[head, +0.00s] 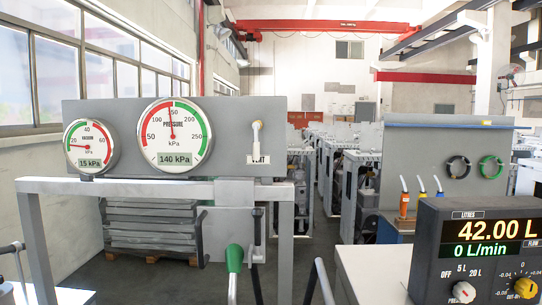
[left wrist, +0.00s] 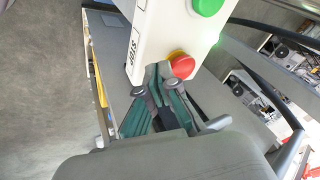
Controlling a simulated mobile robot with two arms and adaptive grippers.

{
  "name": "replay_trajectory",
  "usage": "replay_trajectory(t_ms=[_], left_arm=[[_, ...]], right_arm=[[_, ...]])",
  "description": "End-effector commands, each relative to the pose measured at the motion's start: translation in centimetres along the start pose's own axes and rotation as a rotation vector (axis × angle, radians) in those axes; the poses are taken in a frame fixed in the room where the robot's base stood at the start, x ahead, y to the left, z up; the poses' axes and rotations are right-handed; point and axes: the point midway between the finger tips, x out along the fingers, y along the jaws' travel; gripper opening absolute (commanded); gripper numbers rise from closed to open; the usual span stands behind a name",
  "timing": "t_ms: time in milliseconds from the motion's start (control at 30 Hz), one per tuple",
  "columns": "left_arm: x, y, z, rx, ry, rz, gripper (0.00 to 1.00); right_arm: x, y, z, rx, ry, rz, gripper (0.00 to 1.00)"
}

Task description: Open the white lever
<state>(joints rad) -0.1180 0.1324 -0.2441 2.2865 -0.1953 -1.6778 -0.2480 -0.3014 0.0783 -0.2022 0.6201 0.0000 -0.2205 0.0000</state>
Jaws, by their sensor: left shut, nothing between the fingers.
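A small white lever (head: 257,133) stands upright at the right end of the grey gauge panel (head: 225,110) in the head view. My left gripper (left wrist: 166,80) shows only in the left wrist view, with dark grey and teal fingers shut and empty. Its tips appear beside a white control box (left wrist: 160,35) with a green button (left wrist: 207,6) and a red button (left wrist: 182,67); I cannot tell whether they touch. The white lever is not visible in the left wrist view. My right gripper is out of view.
Two round gauges, vacuum (head: 91,146) and pressure (head: 174,133), are on the panel. A green-handled lever (head: 235,258) and a black one (head: 258,228) stand below it. A dark display unit (head: 478,250) is at the lower right.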

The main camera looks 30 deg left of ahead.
Motion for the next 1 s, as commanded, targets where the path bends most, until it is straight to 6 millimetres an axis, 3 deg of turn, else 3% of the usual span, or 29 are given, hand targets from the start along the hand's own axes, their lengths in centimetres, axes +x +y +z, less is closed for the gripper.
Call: replay_trajectory(t_ms=[267, 567, 667, 800, 1000], left_arm=[[-2.0, -6.2, -9.3, 0.171, 0.057, -0.206, 0.0], [-8.4, -14.2, -19.2, 0.33, 0.057, -0.491, 0.0], [-11.7, -17.0, -22.3, 0.367, 0.042, -0.599, 0.0], [-17.9, -21.0, -26.1, 0.402, 0.002, -0.764, 0.0], [-27.6, -25.8, -29.6, 0.402, -0.084, -0.976, 0.0]], right_arm=[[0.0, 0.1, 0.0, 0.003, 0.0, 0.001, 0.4], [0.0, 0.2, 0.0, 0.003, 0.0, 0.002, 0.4], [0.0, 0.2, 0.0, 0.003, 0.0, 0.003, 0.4], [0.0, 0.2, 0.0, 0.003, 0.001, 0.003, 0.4], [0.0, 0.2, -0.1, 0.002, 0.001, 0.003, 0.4]])
